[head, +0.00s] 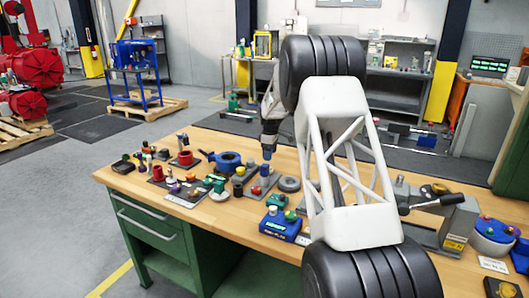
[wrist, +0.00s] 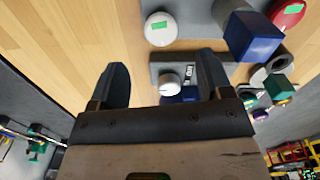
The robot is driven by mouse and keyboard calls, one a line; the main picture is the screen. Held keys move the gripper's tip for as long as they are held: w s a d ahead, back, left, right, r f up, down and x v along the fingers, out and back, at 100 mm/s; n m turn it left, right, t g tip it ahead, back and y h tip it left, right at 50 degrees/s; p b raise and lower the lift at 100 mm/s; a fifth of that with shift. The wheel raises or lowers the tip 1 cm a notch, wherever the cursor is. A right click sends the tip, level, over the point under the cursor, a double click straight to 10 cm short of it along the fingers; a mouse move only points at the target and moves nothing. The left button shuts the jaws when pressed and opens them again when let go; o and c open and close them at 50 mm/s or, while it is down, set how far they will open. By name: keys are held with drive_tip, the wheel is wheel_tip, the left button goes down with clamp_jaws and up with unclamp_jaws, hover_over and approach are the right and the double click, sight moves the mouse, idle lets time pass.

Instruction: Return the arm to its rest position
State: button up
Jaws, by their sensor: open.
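My gripper (wrist: 164,62) shows in the wrist view with its two dark fingers spread wide and nothing between their tips. Beyond the fingers lie a grey plate (wrist: 160,70) with a white knob (wrist: 168,80) and a blue part (wrist: 182,97). In the head view my gripper (head: 268,143) hangs over the wooden workbench (head: 240,240), near the valve parts and partly behind my own white arm link. Its fingertips are too small to make out there, and I cannot tell its height above the bench.
A blue ring-shaped part (head: 226,160), a red cylinder (head: 186,157) and several small parts crowd the bench's left half. A blue labelled box (head: 281,225) stands near the front edge. A grey vise (head: 445,222) is at the right.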

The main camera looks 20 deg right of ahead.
drive_tip(key=shift+s+a+r, duration=0.2)
drive_tip(key=shift+s+r, duration=0.15)
drive_tip(key=shift+r, duration=0.1)
drive_tip(key=s+a+r+m, duration=0.2)
drive_tip(key=s+a+r, duration=0.3)
drive_tip(key=s, duration=0.6)
drive_tip(key=s+a+r+m+t, duration=0.1)
drive_tip(key=s+a+r+m, duration=0.15)
drive_tip(key=s+r, duration=0.65)
drive_tip(key=s+a+r+m, duration=0.1)
drive_tip(key=s+a+r, duration=0.35)
drive_tip(key=s, duration=0.75)
drive_tip(key=s+a+f+m, duration=0.2)
drive_tip(key=s, duration=0.9)
drive_tip(key=s+a+f+m+t, duration=0.1)
drive_tip(key=s+a+f, duration=0.1)
drive_tip(key=s, duration=1)
drive_tip(key=s+a+f+m, duration=0.1)
drive_tip(key=s+a+m, duration=0.1)
drive_tip(key=s, duration=1)
drive_tip(key=shift+s+f+m+t, duration=0.2)
drive_tip(key=shift+f+m+t, duration=0.1)
drive_tip(key=shift+f+m, duration=0.1)
drive_tip(key=shift+a, duration=0.1)
